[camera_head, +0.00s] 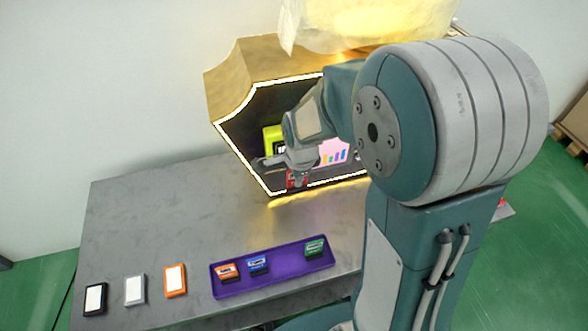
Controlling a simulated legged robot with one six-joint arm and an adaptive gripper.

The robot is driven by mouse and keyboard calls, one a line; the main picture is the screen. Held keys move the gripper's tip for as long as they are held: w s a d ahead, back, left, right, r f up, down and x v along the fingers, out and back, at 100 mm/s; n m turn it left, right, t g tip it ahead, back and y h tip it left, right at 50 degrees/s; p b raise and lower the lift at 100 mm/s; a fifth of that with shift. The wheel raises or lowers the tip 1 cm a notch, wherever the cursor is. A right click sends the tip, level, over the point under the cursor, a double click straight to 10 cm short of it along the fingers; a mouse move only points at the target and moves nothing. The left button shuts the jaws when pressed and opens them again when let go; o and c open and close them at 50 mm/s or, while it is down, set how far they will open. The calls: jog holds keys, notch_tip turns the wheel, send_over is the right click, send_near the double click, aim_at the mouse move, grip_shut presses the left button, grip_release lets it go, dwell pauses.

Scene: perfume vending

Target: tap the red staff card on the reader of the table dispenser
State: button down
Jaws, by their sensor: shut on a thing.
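The table dispenser (233,80) is a gold cabinet with a glowing white outline around its dark front, at the back of the table. A yellow-green unit with a dark face (271,134) shows inside the front, left of my gripper; I cannot tell for sure whether it is the reader. My gripper (289,168) is at the lower part of the dispenser front. It is shut on the red staff card (298,179), of which only a small part shows below the fingers. My arm hides the right part of the dispenser. I cannot tell whether the card touches anything.
A purple tray (285,276) with orange, blue and green cards stands at the table's front. Black (95,299), grey (135,290) and orange (175,281) framed cards lie left of it. The grey table (165,215) is clear between them and the dispenser.

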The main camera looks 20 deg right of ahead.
jog(key=shift+s, duration=0.7)
dwell(0.6)
